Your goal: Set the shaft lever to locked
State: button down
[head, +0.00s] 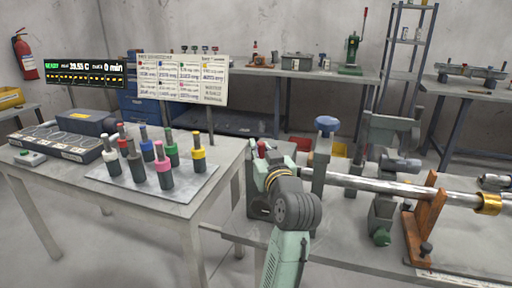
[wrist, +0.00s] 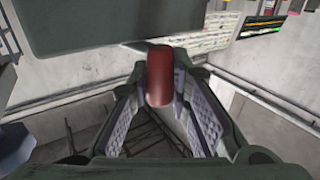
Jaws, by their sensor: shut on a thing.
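A red cylindrical grip, seemingly the shaft lever's handle (wrist: 160,78), stands upright in the wrist view between the two fingers of my gripper (wrist: 163,62). The fingers are shut on it from both sides. In the head view a small red grip (head: 262,147) shows just beyond my wrist, at the left end of the machine. The steel shaft (head: 372,185) runs from there to the right along the bench. My arm hides the lever's base and most of my gripper in the head view. I cannot tell the lever's angle or any lock marking.
A post with a blue knob (head: 327,124) stands close right of my wrist. A brown wooden stand (head: 427,228) holds the shaft farther right. On the left table, a tray (head: 204,186) carries several colour-topped bottles. A sign board (head: 184,78) stands behind it.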

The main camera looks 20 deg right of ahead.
jog(key=shift+s+d+n+y, duration=0.3)
jog(key=shift+n+y, duration=0.25)
jog(key=shift+y, duration=0.3)
jog(key=shift+s+d+n+y, duration=0.2)
jog(key=shift+d+n+y, duration=0.15)
jog(key=shift+n+y, duration=0.35)
jog(key=shift+y, duration=0.55)
jog(key=c, duration=1.5)
grip_release()
jog(key=shift+s, duration=0.1)
jog(key=s, duration=0.4)
jog(key=s+d, duration=0.1)
jog(key=s, duration=0.6)
jog(key=shift+s+d, duration=0.3)
jog(key=shift+s, duration=0.1)
